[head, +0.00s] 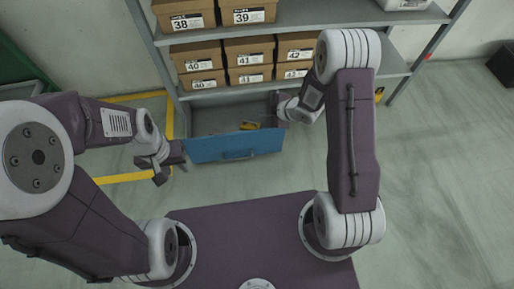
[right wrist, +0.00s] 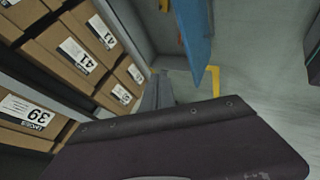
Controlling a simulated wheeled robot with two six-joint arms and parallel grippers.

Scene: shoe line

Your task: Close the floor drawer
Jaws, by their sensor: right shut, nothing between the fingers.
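The floor drawer has a blue front (head: 235,146) with a handle on its outer face. The blue front also shows edge-on in the right wrist view (right wrist: 196,35). My right gripper (head: 277,108) is shut and empty, near the right end of the drawer behind the front panel; whether it touches the drawer cannot be told. My left gripper (head: 174,166) is to the left of the blue front, with its fingers apart and nothing between them.
A grey shelf rack (head: 290,90) holds several brown shoe boxes (head: 249,53) above the drawer; the boxes are close to my right wrist (right wrist: 75,50). Yellow floor tape (head: 130,177) runs left of the drawer. Floor on the right is clear up to a dark box (head: 502,65).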

